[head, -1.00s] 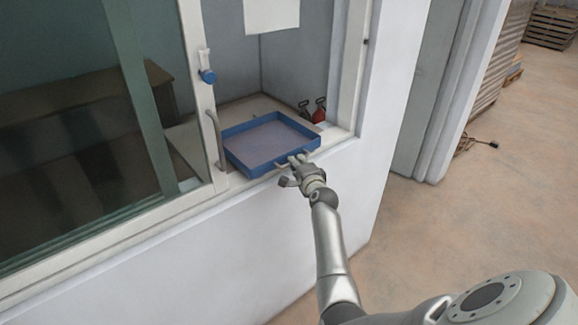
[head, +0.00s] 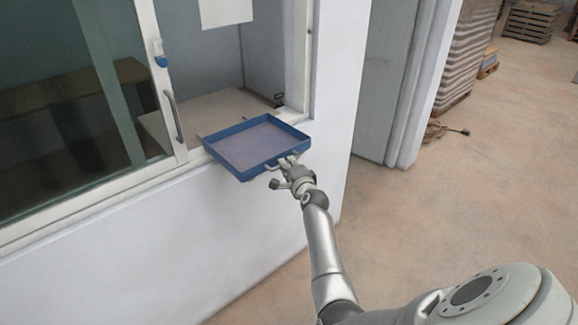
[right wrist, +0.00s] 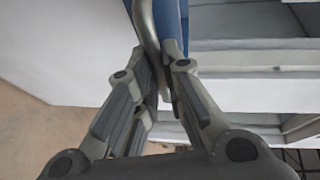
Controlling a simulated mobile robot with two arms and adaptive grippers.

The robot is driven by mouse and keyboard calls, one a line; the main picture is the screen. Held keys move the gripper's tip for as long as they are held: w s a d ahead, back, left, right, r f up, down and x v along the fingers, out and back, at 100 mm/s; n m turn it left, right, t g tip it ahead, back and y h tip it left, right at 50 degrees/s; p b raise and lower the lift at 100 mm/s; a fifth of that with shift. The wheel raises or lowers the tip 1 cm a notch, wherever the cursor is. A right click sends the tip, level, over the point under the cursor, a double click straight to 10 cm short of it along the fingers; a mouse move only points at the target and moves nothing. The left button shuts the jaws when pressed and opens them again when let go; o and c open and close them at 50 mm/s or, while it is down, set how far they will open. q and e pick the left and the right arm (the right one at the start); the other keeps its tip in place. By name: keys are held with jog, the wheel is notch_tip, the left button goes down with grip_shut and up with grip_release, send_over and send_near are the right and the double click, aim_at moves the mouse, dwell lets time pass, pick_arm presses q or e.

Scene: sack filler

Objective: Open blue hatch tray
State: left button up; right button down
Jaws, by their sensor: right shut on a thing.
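The blue hatch tray (head: 224,135) sticks out of the hatch opening over the sill, with its front edge clear of the white wall. Its inside looks empty. My right gripper (head: 288,167) is at the tray's front edge, shut on the tray's metal handle. In the right wrist view the curved handle (right wrist: 147,30) runs between the fingers (right wrist: 158,95), with the tray's blue wall (right wrist: 172,28) just behind it. My left gripper is not in view.
A sliding glass window (head: 60,110) with a blue latch (head: 161,61) and a grab handle (head: 173,115) stands left of the tray. The sill's counter (head: 190,112) lies behind. Open floor (head: 430,230) is to the right, with pallets (head: 530,22) far back.

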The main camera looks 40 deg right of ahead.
jog(key=shift+f, duration=0.1)
jog(key=c, duration=1.5)
grip_release()
jog(key=shift+w, duration=0.1)
jog(key=v, duration=1.2)
